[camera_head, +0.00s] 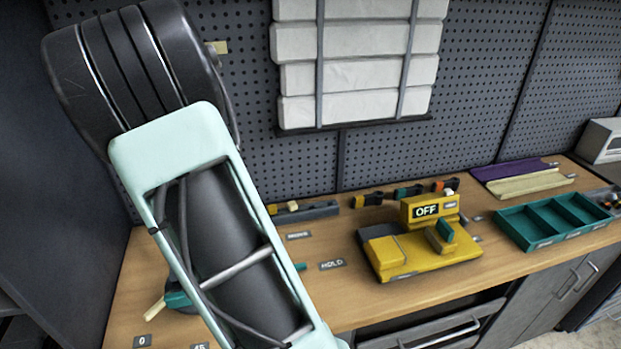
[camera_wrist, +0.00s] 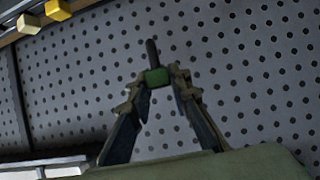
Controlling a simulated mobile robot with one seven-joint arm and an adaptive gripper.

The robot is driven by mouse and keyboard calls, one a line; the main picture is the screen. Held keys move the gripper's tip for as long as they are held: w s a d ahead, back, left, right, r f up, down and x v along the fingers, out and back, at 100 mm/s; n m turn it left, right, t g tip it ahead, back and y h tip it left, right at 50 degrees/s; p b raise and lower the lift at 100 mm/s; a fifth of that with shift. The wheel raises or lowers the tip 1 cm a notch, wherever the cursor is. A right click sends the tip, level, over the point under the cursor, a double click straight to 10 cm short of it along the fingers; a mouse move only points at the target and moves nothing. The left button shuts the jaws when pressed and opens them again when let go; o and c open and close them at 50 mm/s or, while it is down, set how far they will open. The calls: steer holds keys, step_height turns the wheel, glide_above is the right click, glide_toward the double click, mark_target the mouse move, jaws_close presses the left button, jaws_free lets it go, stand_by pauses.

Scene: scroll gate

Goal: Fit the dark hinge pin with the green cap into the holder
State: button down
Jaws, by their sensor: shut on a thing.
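The dark hinge pin (camera_wrist: 151,50) shows in the wrist view with its green cap (camera_wrist: 157,77) between the fingertips. My gripper (camera_wrist: 156,86) is shut on it at the cap, and the dark shaft points away past the tips. Pegboard lies behind it. In the head view my arm hides the gripper and pin. I cannot tell for sure which thing is the holder. A teal block (camera_head: 178,299) with a pale lever sits on the bench at left, partly hidden by my arm. A plate reading HOLD (camera_head: 331,265) lies right of the arm.
A yellow fixture (camera_head: 420,255) with an OFF sign stands mid-bench. A teal compartment tray (camera_head: 553,220) is at right. A dark rail (camera_head: 305,212) and several small coloured parts line the back. White slats (camera_head: 357,75) hang on the pegboard.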

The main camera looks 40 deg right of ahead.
steer(key=s+d+f+m+g+h, duration=0.3)
steer(key=s+d+m+g, duration=0.15)
steer(key=d, duration=0.65)
steer(key=s+d+f+m+g+h, duration=0.2)
steer(key=s+d+m+g, duration=0.3)
steer(key=d, duration=0.6)
steer(key=f+t+b, duration=0.1)
steer(key=f+b, duration=0.1)
steer(key=s+f+n+t+b, duration=0.1)
steer(key=f+b, duration=0.1)
steer(key=b, duration=0.1)
steer(key=shift+s+a+f+t, duration=0.1)
steer(key=shift+a+f+t, duration=0.1)
steer(key=shift+f+t, duration=0.05)
steer(key=shift+a+r, duration=0.1)
steer(key=shift+f+b, duration=0.95)
steer(key=shift+f, duration=0.5)
stand_by(0.3)
steer(key=c, duration=1.7)
jaws_free()
steer(key=shift+a, duration=0.1)
